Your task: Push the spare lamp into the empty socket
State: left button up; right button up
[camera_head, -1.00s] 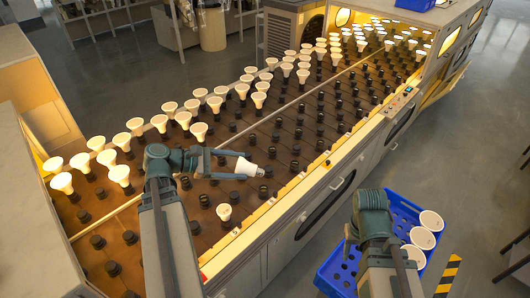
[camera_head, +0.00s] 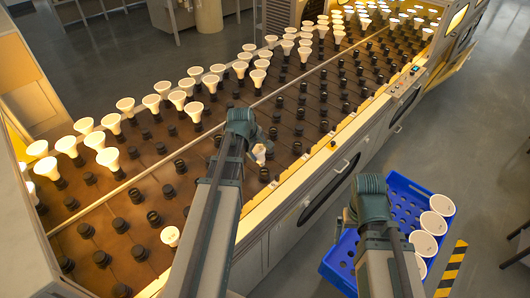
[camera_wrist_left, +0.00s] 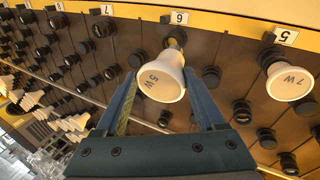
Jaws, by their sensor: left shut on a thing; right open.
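In the head view the lamp (camera_head: 260,153) shows partly beside my left wrist, low over the front rows of the rack. My right gripper (camera_head: 350,217) is open above the blue crate, its fingers mostly hidden by my arm.
A lamp marked 7W (camera_wrist_left: 290,81) stands in the row labelled 5, close to my left gripper. Many empty sockets surround it. Lit lamps (camera_head: 125,105) fill the rack's far side. The blue crate (camera_head: 405,190) holds several white cups or lamps at the right.

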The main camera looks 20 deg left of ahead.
pick_arm(q)
jog(key=w, duration=0.1)
jog(key=w+f+m+y, duration=0.1)
jog(key=w, duration=0.1)
jog(key=w+m+y+b, duration=0.1)
jog(key=shift+w+d+f, duration=0.2)
jog(key=shift+d+f, duration=0.15)
jog(key=shift+d, duration=0.05)
pick_arm(e)
notch_tip(320, 180, down, 2)
pick_arm(q)
notch_tip(320, 180, down, 5)
jog(key=b, duration=0.5)
jog(key=shift+r, duration=0.1)
pick_arm(e)
notch_tip(320, 180, down, 5)
jog(key=shift+r, duration=0.1)
pick_arm(q)
jog(key=shift+f+b, duration=1.95)
pick_arm(e)
jog(key=shift+f, duration=1.95)
pick_arm(q)
jog(key=o, duration=1.5)
